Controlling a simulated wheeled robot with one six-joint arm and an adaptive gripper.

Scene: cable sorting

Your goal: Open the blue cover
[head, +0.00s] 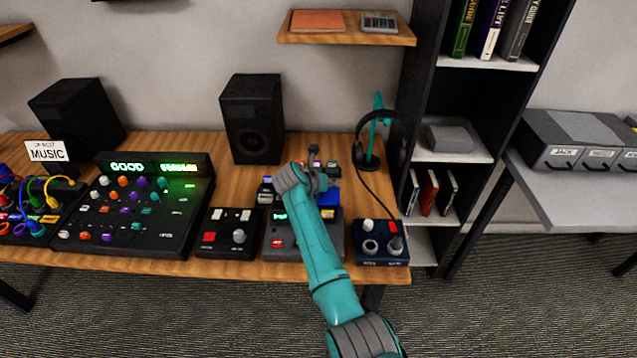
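My gripper (318,180) is at the end of my teal arm, over the back of a dark device (329,242) near the right end of the wooden desk. A blue part (329,197) shows just right of and below my gripper, at the device's back right. I cannot tell for certain whether it is the blue cover, or whether my gripper touches it. My wrist and forearm hide much of the device's middle. The fingers are small and partly hidden, so their opening cannot be made out.
Headphones (372,140) hang on a teal stand behind. A speaker (252,118) stands back left. A shelf (346,38) is above.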

